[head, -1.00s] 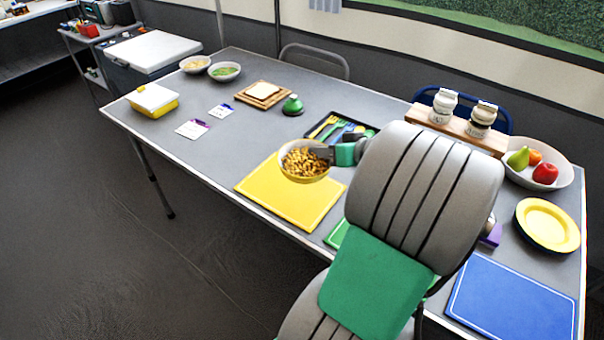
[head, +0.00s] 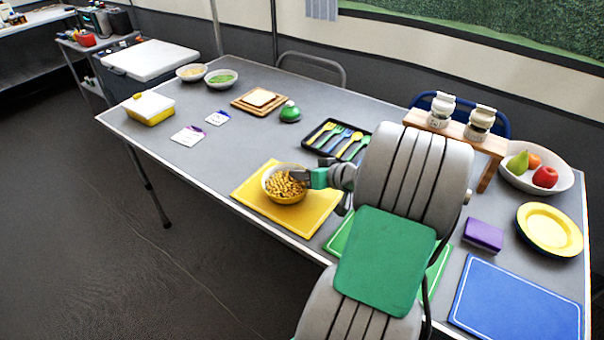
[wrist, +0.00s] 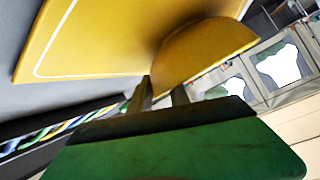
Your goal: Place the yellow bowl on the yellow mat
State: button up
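The bowl casts a dark shadow on the mat. I cannot tell whether its base touches the mat. The fingertips' inner faces are hidden.
A black cutlery tray (head: 335,138) lies behind the mat. A green mat (head: 340,238) is right of the yellow mat, partly behind my arm. A purple sponge (head: 484,235) and a blue mat (head: 515,300) are farther right.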

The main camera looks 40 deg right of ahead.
jog(key=shift+o, duration=1.2)
jog(key=shift+r, duration=0.15)
jog(key=p+v, duration=0.1)
jog(key=v, duration=1.1)
